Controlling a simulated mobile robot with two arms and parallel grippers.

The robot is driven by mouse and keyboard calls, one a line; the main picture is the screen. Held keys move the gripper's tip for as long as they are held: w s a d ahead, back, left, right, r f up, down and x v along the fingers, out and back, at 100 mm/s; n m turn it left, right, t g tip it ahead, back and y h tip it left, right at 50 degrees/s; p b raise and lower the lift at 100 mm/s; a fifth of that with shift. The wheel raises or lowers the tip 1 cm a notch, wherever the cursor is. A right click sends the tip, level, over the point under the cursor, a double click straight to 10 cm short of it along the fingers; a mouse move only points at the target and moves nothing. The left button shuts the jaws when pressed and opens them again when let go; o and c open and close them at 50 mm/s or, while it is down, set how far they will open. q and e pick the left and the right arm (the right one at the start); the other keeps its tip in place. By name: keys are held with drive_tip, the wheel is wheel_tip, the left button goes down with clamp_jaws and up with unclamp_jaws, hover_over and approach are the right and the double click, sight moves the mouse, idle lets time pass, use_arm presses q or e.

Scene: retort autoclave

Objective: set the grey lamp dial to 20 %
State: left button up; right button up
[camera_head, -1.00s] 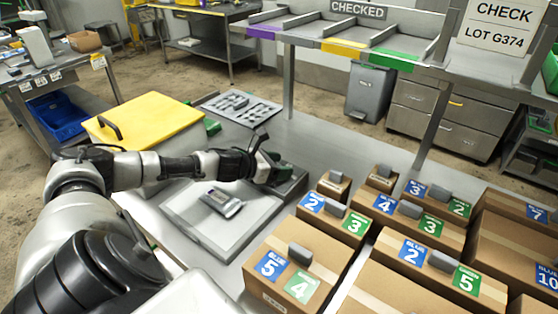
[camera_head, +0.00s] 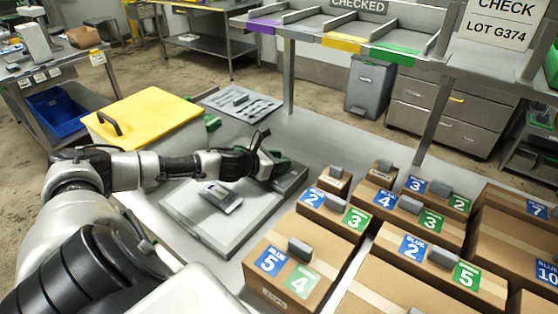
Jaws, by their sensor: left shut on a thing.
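My left gripper (camera_head: 270,165) reaches in from the left, over the back right corner of a flat grey panel (camera_head: 190,225) on the steel table. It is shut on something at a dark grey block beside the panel. The grey lamp dial is not clearly seen; the gripper hides that spot, so I cannot read any setting. A small grey device with a display (camera_head: 221,197) lies on the panel's pale surface, apart from the gripper. My right gripper is not in view.
Several cardboard boxes (camera_head: 296,262) with blue and green number labels fill the right of the table. A white bin with a yellow lid (camera_head: 150,110) stands at the left. A tray of grey parts (camera_head: 241,103) lies behind. A shelf post (camera_head: 432,118) rises at the back right.

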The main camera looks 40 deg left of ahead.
use_arm(q)
drive_tip(key=shift+d+r+n+y, duration=0.1)
drive_tip(key=shift+n+y, duration=0.7)
drive_tip(key=shift+y, duration=0.1)
drive_tip(key=shift+r+n+y+p, duration=0.1)
drive_tip(key=shift+n+y+p, duration=0.4)
drive_tip(key=shift+p, duration=0.05)
drive_tip(key=n+g+y+p, duration=0.1)
drive_tip(key=n+y+p, duration=0.4)
drive_tip(key=y, duration=0.1)
drive_tip(key=shift+r+p, duration=0.1)
drive_tip(key=shift+p, duration=0.25)
drive_tip(key=n+g+y+p, duration=0.2)
drive_tip(key=n+y, duration=0.1)
drive_tip(key=shift+f+n+g+y+p, duration=0.2)
drive_tip(key=shift+n+g+y+p, duration=0.6)
drive_tip(key=shift+n, duration=0.2)
drive_tip(key=o, duration=0.9)
